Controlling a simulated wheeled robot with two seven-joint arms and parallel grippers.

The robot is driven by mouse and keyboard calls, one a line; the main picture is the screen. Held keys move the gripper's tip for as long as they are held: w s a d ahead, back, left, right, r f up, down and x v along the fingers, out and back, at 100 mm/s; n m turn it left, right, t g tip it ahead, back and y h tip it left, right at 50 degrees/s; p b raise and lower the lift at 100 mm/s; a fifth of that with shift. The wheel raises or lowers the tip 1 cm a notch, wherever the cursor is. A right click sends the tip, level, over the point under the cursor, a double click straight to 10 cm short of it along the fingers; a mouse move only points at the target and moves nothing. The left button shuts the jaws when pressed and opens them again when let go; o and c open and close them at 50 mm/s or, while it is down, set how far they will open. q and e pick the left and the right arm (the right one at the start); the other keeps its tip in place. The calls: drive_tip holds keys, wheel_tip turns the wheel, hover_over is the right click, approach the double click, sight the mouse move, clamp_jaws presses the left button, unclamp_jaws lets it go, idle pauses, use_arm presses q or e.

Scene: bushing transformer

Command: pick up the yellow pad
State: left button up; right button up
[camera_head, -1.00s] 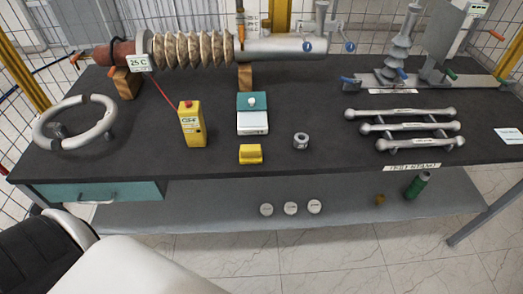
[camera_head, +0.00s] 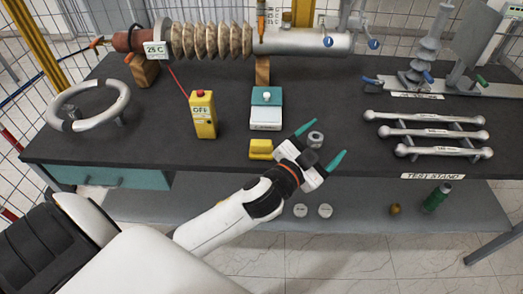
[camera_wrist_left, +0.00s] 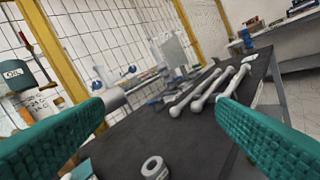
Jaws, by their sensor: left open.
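The yellow pad (camera_head: 261,149) is a small yellow block lying near the front edge of the dark table (camera_head: 340,155). My left gripper (camera_head: 322,143) is in front of the table edge, just right of the pad, with its teal fingers spread wide and nothing between them. The fingers also show in the left wrist view (camera_wrist_left: 165,130), apart and empty. A small metal ring (camera_head: 315,140) stands on the table between the fingers as seen from the head; it also shows low in the left wrist view (camera_wrist_left: 154,168). My right gripper is not in view.
A yellow box (camera_head: 203,115) stands left of the pad, and a teal and white device (camera_head: 266,108) stands behind it. Metal rods (camera_head: 428,132) lie at the right. A large ring (camera_head: 88,106) lies at the left. A shelf (camera_head: 365,203) holds small items below.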

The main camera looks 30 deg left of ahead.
use_arm(q)
drive_tip(key=d+r+m+h, duration=0.7)
drive_tip(key=r+m+h, duration=0.2)
drive_tip(key=m+h, duration=0.1)
drive_tip(key=s+d+r+m+g+h, duration=0.1)
drive_tip(key=d+m+g+h, duration=0.2)
drive_tip(key=m+g+h, duration=0.15)
drive_tip(key=m+g+y, duration=0.8)
drive_tip(key=g+y, duration=0.6)
drive_tip(key=y, duration=0.4)
hover_over(261, 142)
wheel_tip(261, 142, down, 10)
drive_tip(key=f, duration=0.2)
drive_tip(key=f+p, duration=0.1)
drive_tip(key=f, duration=0.3)
drive_tip(key=shift+s+a+f+p, duration=0.15)
drive_tip(key=shift+s+p, duration=0.15)
drive_tip(key=shift+s, duration=0.05)
drive_tip(key=shift+w+f, duration=0.1)
drive_tip(key=shift+f, duration=0.3)
drive_tip(key=f, duration=0.1)
drive_tip(key=f+p, duration=0.1)
drive_tip(key=f, duration=0.1)
drive_tip(key=shift+w+d+f+p, duration=0.2)
drive_tip(key=shift+w+f+p, duration=0.05)
drive_tip(key=shift+f+p, duration=0.05)
drive_tip(key=shift+f, duration=0.4)
